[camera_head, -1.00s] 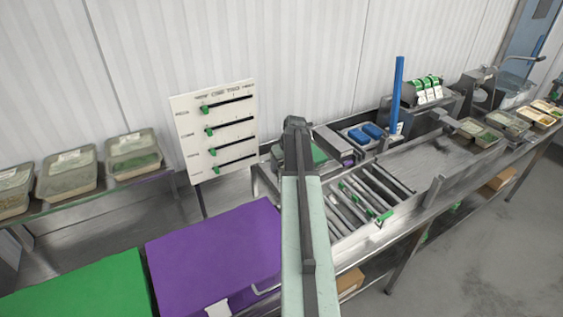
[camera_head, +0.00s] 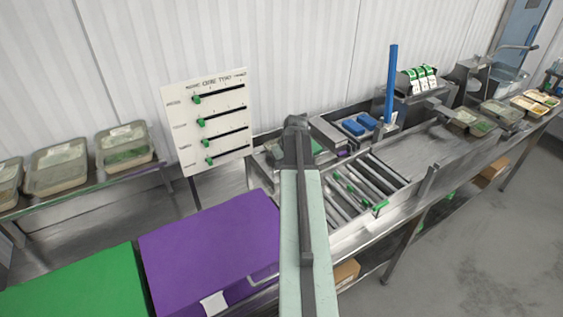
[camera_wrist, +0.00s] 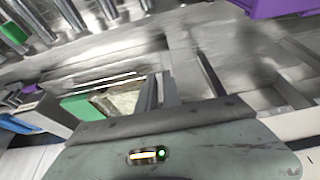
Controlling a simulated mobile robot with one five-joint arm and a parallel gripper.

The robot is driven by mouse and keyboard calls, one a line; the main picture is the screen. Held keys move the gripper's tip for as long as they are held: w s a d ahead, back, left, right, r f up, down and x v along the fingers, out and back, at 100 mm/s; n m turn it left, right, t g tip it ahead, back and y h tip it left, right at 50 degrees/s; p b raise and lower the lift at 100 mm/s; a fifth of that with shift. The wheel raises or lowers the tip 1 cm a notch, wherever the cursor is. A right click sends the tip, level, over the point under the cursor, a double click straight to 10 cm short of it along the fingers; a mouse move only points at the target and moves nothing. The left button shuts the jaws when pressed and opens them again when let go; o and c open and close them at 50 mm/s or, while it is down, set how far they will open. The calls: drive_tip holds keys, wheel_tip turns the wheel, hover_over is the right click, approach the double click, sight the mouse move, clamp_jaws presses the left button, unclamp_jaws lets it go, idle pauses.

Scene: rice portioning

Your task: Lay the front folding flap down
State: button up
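My gripper shows in the head view only as the dark end of my arm (camera_head: 297,125), above the near end of the metal workbench (camera_head: 395,240). In the wrist view, dark bars rise beyond the pale gripper body, over a blurred metal surface. I cannot tell whether the fingers are apart or closed, and nothing is clearly held. I cannot make out the front folding flap in either view; my arm covers part of the bench beside the rollers.
A roller section (camera_head: 368,185), a blue post (camera_head: 391,85) and blue blocks (camera_head: 360,126) are on the bench. A purple box (camera_head: 205,245) and a green one (camera_head: 75,285) stand at front left. A slider board (camera_head: 208,125) stands behind. Floor at right is clear.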

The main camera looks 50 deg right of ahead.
drive_tip(key=shift+s+a+f, duration=0.1)
drive_tip(key=shift+s+f, duration=0.05)
drive_tip(key=shift+s, duration=0.05)
drive_tip(key=shift+s+a+f+b, duration=0.3)
drive_tip(key=shift+s+f+b, duration=0.15)
drive_tip(key=shift+s, duration=0.55)
drive_tip(key=shift+s+a+f+b, duration=0.3)
drive_tip(key=shift+s+f+b, duration=0.15)
drive_tip(key=shift+s, duration=0.55)
drive_tip(key=shift+s+a+f+b, duration=0.3)
drive_tip(key=shift+s+f+b, duration=0.15)
drive_tip(key=shift+s, duration=0.55)
drive_tip(key=shift+s, duration=0.1)
drive_tip(key=shift+s+a+f+b, duration=0.35)
drive_tip(key=shift+s+f+b, duration=0.1)
drive_tip(key=shift+s, duration=0.55)
drive_tip(key=shift+s+a+f+b, duration=0.3)
drive_tip(key=shift+s+f+b, duration=0.15)
drive_tip(key=shift+s, duration=0.55)
drive_tip(key=shift+s+a+f+b, duration=0.35)
drive_tip(key=shift+s+f+b, duration=0.1)
drive_tip(key=shift+s, duration=0.55)
drive_tip(key=o, duration=1.1)
